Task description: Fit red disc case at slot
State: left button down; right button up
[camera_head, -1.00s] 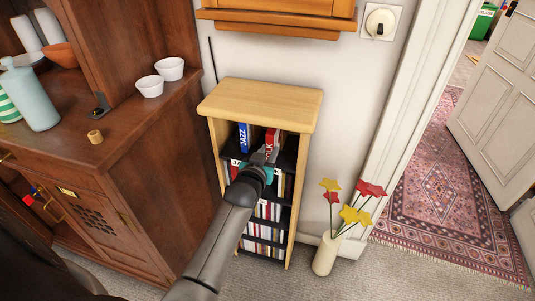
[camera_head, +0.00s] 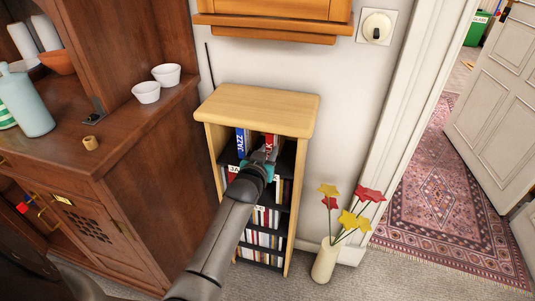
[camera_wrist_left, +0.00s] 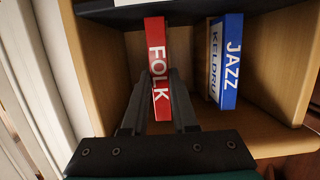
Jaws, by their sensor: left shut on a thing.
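The red disc case (camera_wrist_left: 156,50), marked FOLK, stands upright in the top compartment of the small wooden shelf (camera_head: 258,101). My left gripper (camera_wrist_left: 160,82) is shut on it, one finger on each side of its spine. In the head view the red case (camera_head: 271,140) shows partly above my left gripper (camera_head: 266,155), which hides its lower part. A blue case (camera_wrist_left: 230,62) marked JAZZ stands apart in the same compartment; it also shows in the head view (camera_head: 241,142). My right gripper is in neither view.
Lower shelf tiers hold several disc cases (camera_head: 264,240). A vase of flowers (camera_head: 328,258) stands on the floor at the shelf's right. A dark wooden cabinet (camera_head: 150,190) with white bowls stands on the left. Bare compartment floor shows between the red and blue cases.

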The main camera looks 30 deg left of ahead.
pick_arm(q)
jog(key=shift+w+a+b, duration=0.15)
jog(key=shift+w+b, duration=0.15)
jog(key=shift+w, duration=0.4)
jog(key=c, duration=0.6)
grip_release()
